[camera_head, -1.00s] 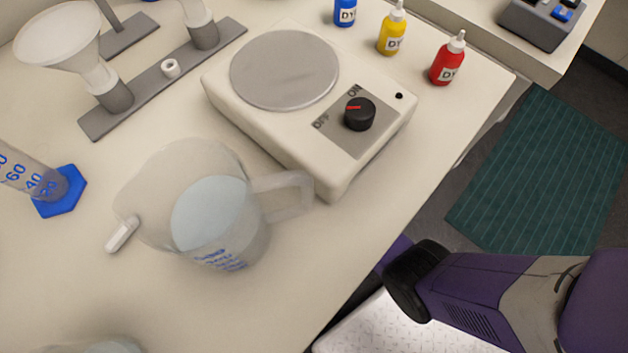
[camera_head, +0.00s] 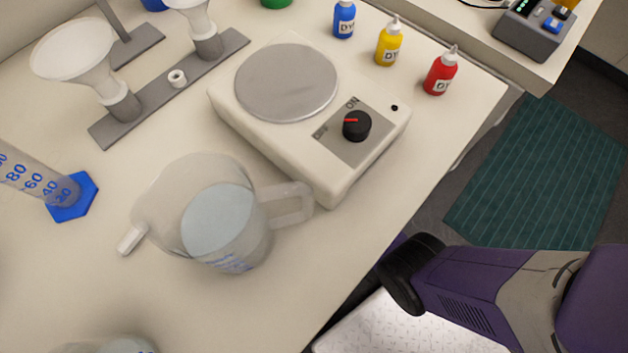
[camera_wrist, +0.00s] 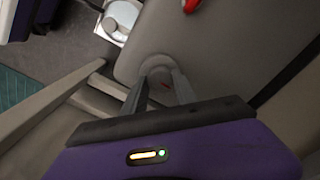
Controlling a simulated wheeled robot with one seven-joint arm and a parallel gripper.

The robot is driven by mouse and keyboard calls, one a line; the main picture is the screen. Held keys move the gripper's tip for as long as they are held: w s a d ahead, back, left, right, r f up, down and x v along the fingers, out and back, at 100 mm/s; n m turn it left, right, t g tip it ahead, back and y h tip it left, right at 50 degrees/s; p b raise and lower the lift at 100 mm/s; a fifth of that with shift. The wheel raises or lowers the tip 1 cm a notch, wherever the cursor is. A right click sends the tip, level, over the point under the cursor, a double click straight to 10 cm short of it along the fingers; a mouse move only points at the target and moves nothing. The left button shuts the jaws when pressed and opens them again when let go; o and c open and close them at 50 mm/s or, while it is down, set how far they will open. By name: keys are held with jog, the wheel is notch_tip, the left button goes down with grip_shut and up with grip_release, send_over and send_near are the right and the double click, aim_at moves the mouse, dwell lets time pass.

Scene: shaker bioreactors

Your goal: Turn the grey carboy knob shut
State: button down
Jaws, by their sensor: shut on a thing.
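In the wrist view my gripper (camera_wrist: 158,82) points at a smooth grey surface. Its two fingers are shut on a rounded grey piece (camera_wrist: 157,62), which looks like the grey carboy knob. The fingers partly hide it, so its turn angle cannot be told. The carboy as a whole is not clearly shown in either view. In the head view only my purple arm shows at the lower right; the gripper is out of that picture.
On the pale bench in the head view stand a clear pitcher (camera_head: 215,225) of liquid, a hotplate (camera_head: 240,110), a funnel rack (camera_head: 160,98) and dye bottles (camera_head: 440,72). A blue-based cylinder (camera_head: 72,197) stands at left. A red item (camera_wrist: 190,5) tops the wrist view.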

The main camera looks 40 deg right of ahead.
dwell(0.4)
jog(key=c, duration=1)
grip_release()
jog(key=shift+o, duration=0.2)
notch_tip(320, 180, up, 8)
jog(key=p, duration=0.3)
jog(key=shift+f, duration=0.1)
